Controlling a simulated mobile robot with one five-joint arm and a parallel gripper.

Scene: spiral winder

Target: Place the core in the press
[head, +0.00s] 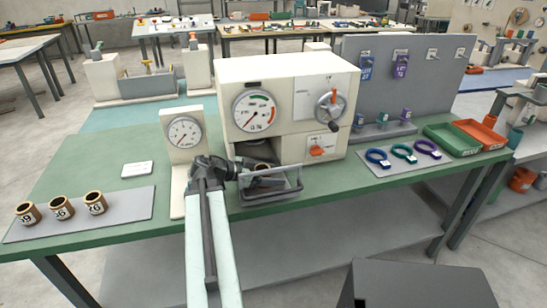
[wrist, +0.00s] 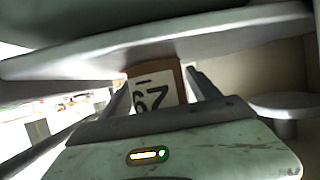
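My gripper (head: 248,172) is at this opening, partly hidden by my wrist. A brown core (wrist: 171,76) with a white label, whose number looks like 67 or 29, stands between my fingers in the wrist view. The fingers lie close against both its sides and look shut on it. Its lower part is hidden, and I cannot tell whether it touches the press floor.
Three numbered cores (head: 61,208) stand on a grey mat at the left. A dial gauge (head: 184,133) stands left of the press. A grey guard frame (head: 275,185) juts out before the opening. Coloured rings (head: 403,153) and green and orange trays (head: 482,134) lie at the right.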

